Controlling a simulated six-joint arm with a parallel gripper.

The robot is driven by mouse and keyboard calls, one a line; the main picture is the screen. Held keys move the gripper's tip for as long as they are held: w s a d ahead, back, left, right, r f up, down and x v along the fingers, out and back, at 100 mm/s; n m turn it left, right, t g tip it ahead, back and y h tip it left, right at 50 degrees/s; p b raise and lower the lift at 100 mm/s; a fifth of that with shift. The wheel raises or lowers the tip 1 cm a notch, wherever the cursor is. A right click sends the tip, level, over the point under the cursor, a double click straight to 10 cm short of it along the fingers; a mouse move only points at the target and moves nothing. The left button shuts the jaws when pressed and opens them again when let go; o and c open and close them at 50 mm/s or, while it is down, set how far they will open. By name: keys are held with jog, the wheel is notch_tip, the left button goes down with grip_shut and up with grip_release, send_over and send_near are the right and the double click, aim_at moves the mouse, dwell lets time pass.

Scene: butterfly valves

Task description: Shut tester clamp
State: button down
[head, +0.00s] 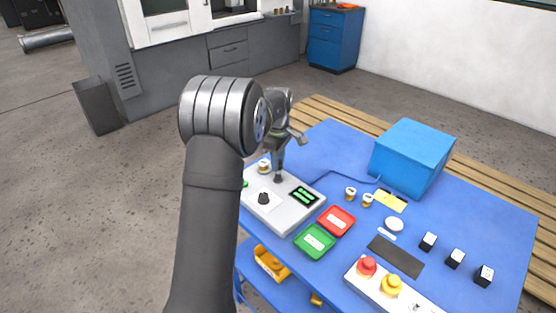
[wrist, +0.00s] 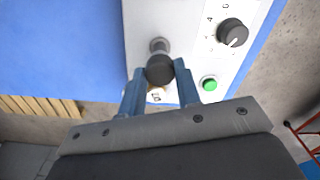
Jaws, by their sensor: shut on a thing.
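The tester (head: 286,215) is a light grey box on the blue table, with a dark display showing green marks (head: 305,196) and a black rotary knob (head: 263,199). My gripper (head: 279,168) is above its far part. In the wrist view, my gripper's two blue-grey fingers (wrist: 159,72) are shut on the clamp handle, a black round knob (wrist: 160,70) on a grey stem. The rotary knob (wrist: 232,32) and a green button (wrist: 209,84) are to its right. The clamp's lower part is mostly hidden, so I cannot tell its position.
Red (head: 337,221) and green (head: 315,241) trays lie in front. A blue box (head: 412,157) stands at the back right. A button panel (head: 390,285) is at the front.

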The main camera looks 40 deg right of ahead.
jog(key=n, duration=0.7)
jog(key=shift+r, duration=0.1)
dwell(0.5)
jog(key=c, duration=1.1)
grip_release()
jog(key=shift+o, duration=0.2)
jog(key=shift+r, duration=0.1)
notch_tip(320, 180, up, 17)
notch_tip(320, 180, down, 17)
jog(key=shift+f, duration=0.2)
